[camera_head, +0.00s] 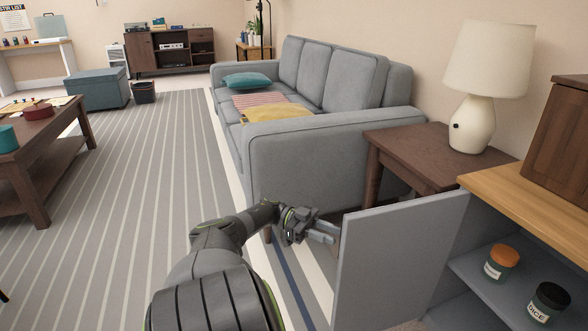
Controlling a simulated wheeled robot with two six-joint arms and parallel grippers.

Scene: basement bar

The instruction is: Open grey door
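The grey door (400,255) of the low cabinet at the right stands swung wide open, with its flat face toward me. The cabinet's grey inside and shelf (478,268) are in plain view. My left gripper (328,233) is close to the door's free left edge, on the outer side. Its two light fingers look apart, with nothing seen between them. I cannot tell whether a fingertip touches the door. My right gripper is not in view.
Jars with an orange lid (501,262) and a dark lid (547,302) stand inside the cabinet. A dark side table (420,155) with a lamp (480,100) and a grey sofa (330,150) stand beyond. A wooden coffee table (40,165) is at left. The striped rug between is clear.

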